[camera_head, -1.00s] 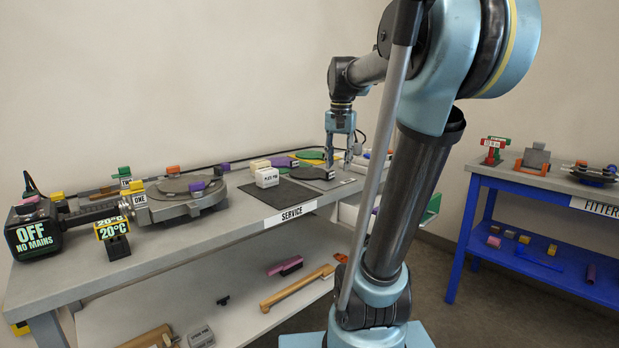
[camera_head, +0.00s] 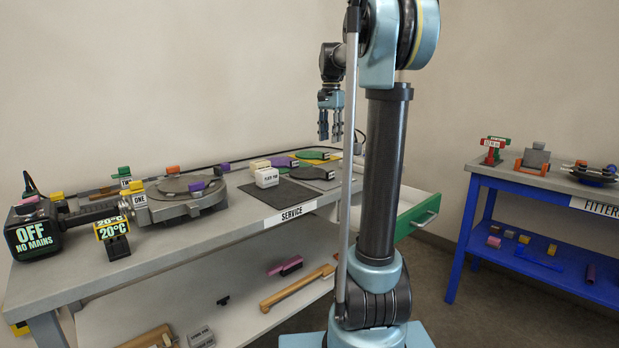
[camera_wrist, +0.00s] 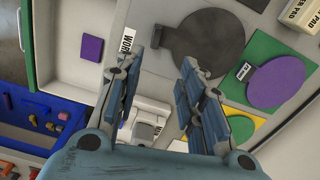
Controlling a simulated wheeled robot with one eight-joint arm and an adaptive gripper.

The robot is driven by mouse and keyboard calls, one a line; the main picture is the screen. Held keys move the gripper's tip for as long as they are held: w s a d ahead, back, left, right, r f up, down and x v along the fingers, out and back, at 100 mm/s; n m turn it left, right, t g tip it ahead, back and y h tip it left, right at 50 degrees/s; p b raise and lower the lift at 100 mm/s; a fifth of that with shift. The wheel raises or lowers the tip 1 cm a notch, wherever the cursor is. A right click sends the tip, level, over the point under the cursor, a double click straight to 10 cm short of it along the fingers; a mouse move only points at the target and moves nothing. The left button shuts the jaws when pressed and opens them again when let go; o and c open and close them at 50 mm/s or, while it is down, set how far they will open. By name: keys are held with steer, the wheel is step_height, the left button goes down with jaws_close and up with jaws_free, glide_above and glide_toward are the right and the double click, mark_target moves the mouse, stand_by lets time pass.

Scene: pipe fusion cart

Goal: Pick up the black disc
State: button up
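The black disc (camera_wrist: 208,42), dark grey with a short handle tab, lies flat on the service bench in the wrist view. In the head view the disc (camera_head: 313,173) lies at the bench's right end, behind the SERVICE label. My gripper (camera_head: 330,137) hangs above the bench, fingers pointing down, clear of the disc. In the wrist view my gripper (camera_wrist: 160,65) has its two fingers apart with nothing held between them. The disc's handle end shows between and beyond the fingertips, beside a white label.
A purple disc (camera_wrist: 275,82) lies on a green pad beside the black disc. A white block (camera_head: 267,177) stands on the dark mat (camera_head: 283,196). A green-fronted drawer (camera_head: 417,214) stands open at the bench's right end. A blue bench (camera_head: 470,215) is farther right.

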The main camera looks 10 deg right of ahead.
step_height(320, 180, down, 8)
steer(key=shift+f, duration=0.1)
steer(key=shift+s+f, duration=0.25)
steer(key=shift+f, duration=1.05)
steer(key=shift+s+f, duration=0.25)
steer(key=shift+f, duration=1)
jaws_close()
